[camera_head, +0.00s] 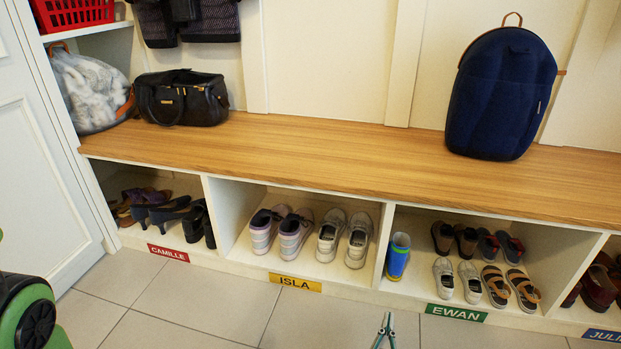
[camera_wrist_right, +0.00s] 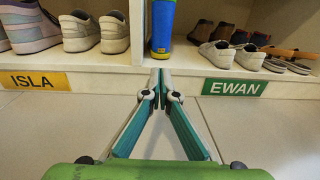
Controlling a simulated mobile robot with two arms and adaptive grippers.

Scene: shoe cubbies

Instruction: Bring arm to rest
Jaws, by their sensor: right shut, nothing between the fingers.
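My right gripper (camera_head: 387,318) shows at the bottom of the head view, low in front of the cubbies. Its two green fingers meet at the tips with nothing between them, as the right wrist view (camera_wrist_right: 160,75) also shows. A green and black part of my own arm is at the lower left edge; no left fingers are seen.
The wooden bench (camera_head: 330,160) holds a black bag (camera_head: 181,98) and a navy backpack (camera_head: 502,95). Cubbies below hold several shoes, with labels CAMILLE (camera_head: 168,253), ISLA (camera_head: 295,282) and EWAN (camera_head: 456,313). The tiled floor (camera_head: 190,310) in front is clear.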

